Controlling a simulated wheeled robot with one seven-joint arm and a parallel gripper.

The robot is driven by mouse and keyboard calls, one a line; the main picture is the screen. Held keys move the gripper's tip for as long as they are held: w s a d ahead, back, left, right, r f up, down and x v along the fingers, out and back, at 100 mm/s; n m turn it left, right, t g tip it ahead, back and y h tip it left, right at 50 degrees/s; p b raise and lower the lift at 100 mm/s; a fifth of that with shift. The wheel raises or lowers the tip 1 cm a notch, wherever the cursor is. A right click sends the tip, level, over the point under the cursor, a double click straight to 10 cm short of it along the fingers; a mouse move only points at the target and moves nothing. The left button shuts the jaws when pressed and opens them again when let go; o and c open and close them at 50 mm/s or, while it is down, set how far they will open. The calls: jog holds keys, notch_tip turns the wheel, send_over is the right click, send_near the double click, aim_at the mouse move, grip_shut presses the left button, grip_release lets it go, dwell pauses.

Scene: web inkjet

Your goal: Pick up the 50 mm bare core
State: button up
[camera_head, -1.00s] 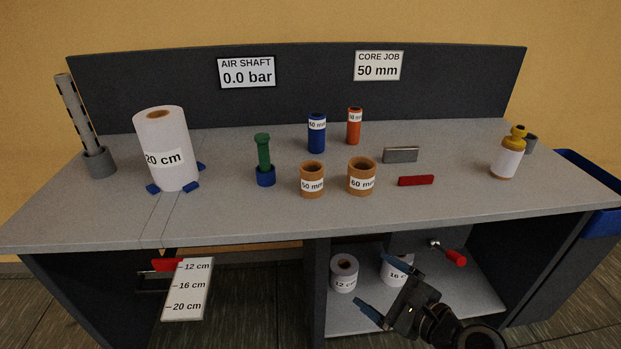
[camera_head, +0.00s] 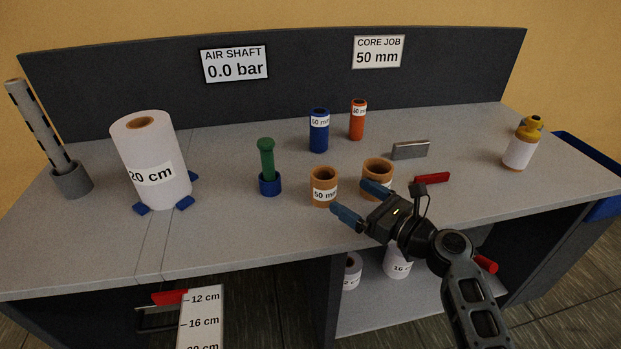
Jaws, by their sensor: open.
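The 50 mm bare core (camera_head: 323,187) is a short brown tube with a "50 mm" label, standing upright on the grey bench (camera_head: 240,235). A wider brown core (camera_head: 378,166) stands just right of it, its label now hidden by my gripper. My gripper (camera_head: 353,202) is open and empty, with blue fingertips. It is in front and to the right of the 50 mm core, its left fingertip close to the core's lower right in the picture. I cannot tell whether they touch.
A blue tube (camera_head: 319,131) and an orange tube (camera_head: 358,120) stand behind. A green-handled tool in a blue cup (camera_head: 269,183) is left of the core. A grey block (camera_head: 410,150), red bar (camera_head: 432,178) and yellow-topped bottle (camera_head: 520,150) are right. A white roll (camera_head: 150,160) stands left.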

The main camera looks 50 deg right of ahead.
aim_at(335, 188)
jog(key=shift+w+r, duration=0.1)
jog(key=shift+w, duration=1.35)
jog(key=shift+w+a+f+p, duration=0.1)
jog(key=shift+w+p, duration=0.05)
jog(key=shift+w, duration=0.85)
jog(key=shift+w+f+p, duration=0.15)
jog(key=shift+w+p, duration=0.05)
jog(key=shift+w, duration=0.85)
jog(key=shift+w+a+f+p, duration=0.1)
jog(key=shift+w+p, duration=0.05)
jog(key=shift+w, duration=0.85)
jog(key=shift+c, duration=0.4)
jog(key=c, duration=1)
jog(key=shift+r, duration=0.1)
